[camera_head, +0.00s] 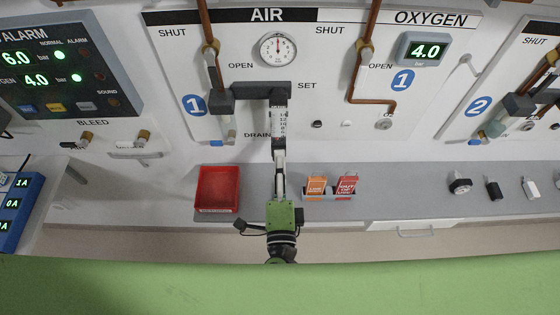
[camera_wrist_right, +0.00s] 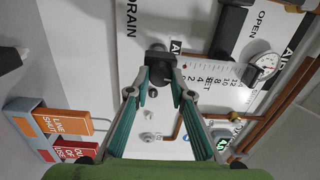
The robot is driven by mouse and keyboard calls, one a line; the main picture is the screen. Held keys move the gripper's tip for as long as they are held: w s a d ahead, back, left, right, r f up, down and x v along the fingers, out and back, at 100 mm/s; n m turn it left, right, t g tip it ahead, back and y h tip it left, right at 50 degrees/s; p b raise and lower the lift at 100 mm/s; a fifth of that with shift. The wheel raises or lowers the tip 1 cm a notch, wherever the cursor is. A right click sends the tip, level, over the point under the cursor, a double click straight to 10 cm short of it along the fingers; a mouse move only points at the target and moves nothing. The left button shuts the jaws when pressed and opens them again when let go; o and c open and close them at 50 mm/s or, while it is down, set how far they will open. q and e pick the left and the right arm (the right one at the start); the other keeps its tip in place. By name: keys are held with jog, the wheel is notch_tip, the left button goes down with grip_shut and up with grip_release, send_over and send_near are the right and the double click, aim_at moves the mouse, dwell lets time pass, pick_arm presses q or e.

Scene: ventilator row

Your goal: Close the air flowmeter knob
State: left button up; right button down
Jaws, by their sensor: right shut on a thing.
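The air flowmeter (camera_head: 280,121) is a clear scaled tube hanging from a dark block (camera_head: 262,91) under the AIR label. In the right wrist view its white scale (camera_wrist_right: 205,80) runs sideways. At its lower end is a black knob (camera_wrist_right: 158,62). My right gripper (camera_head: 279,150) reaches up from below to the flowmeter's lower end. In the right wrist view the teal fingers of my right gripper (camera_wrist_right: 158,78) are closed on the black knob, one on each side. In the head view the knob is hidden by the fingers. My left gripper is not in view.
A round gauge (camera_head: 278,50) is above the flowmeter. Copper pipes (camera_head: 366,55) run down the panel. A red tray (camera_head: 217,188) stands on the grey ledge left of my arm. Orange and red tags in a holder (camera_head: 328,196) stand close on its right.

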dwell(0.5)
jog(key=c, duration=1.8)
grip_release()
jog(key=s, duration=1.2)
jog(key=shift+f, duration=0.3)
